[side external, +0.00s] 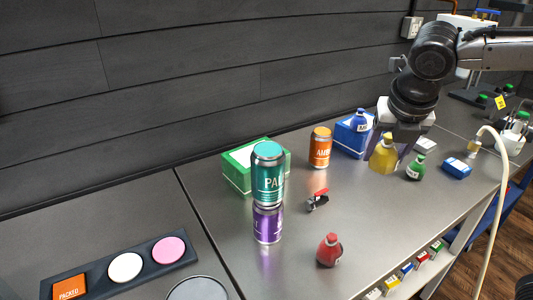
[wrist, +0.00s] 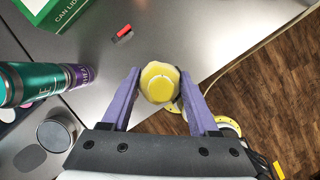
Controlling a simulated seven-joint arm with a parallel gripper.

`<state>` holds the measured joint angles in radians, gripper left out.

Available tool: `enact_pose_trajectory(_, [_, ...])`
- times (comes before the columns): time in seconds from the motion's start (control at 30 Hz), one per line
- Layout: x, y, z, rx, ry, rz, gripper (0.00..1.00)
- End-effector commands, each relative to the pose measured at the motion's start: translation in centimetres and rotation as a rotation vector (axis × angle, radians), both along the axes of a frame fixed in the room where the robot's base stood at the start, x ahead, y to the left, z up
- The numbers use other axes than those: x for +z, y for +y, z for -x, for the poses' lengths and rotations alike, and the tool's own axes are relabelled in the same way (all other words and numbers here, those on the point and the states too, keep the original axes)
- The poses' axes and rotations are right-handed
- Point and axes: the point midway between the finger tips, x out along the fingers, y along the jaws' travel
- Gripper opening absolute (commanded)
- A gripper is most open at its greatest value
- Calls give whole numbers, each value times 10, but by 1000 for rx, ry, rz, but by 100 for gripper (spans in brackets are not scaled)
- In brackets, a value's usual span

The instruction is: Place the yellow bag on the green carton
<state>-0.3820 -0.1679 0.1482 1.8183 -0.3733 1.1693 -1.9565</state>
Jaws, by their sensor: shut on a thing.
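The yellow bag (side external: 383,156) is held between the purple fingers of my gripper (side external: 396,148), at the right of the side view. It appears to be above the counter. In the wrist view my gripper (wrist: 160,92) is shut on the yellow bag (wrist: 160,82), seen from above. The green carton (side external: 238,177) with a white top panel stands near the wall, left of my gripper and partly hidden behind a teal can. A corner of the carton (wrist: 57,12) shows at the top left of the wrist view.
The teal can (side external: 268,174) stands on a purple can (side external: 267,224) in front of the carton. An orange can (side external: 320,148) stands between carton and gripper. A blue box (side external: 352,138) bears a blue bag (side external: 360,120). A red bag (side external: 329,250), green bag (side external: 415,168) and small red-black item (side external: 317,200) are on the counter.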

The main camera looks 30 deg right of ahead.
Motion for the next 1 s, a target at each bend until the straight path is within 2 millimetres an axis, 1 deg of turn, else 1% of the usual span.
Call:
enact_pose_trajectory(0.03, [8,5,-19,57,-2,-3,5])
enact_pose_trajectory(0.07, [12,7,-30,97,-3,-2,5])
enact_pose_trajectory(0.1, [18,11,-45,145,-2,-2,5])
enact_pose_trajectory(0.2, [28,18,-79,247,0,-1,5])
enact_pose_trajectory(0.33, [35,23,-114,317,1,0,5])
enact_pose_trajectory(0.4, [35,24,-128,322,2,0,5])
enact_pose_trajectory(0.5, [33,23,-142,313,2,0,5])
enact_pose_trajectory(0.67, [17,19,-155,297,4,1,5])
enact_pose_trajectory(0.77, [9,20,-167,294,4,1,5])
enact_pose_trajectory(1.0, [-12,27,-214,293,4,1,5])
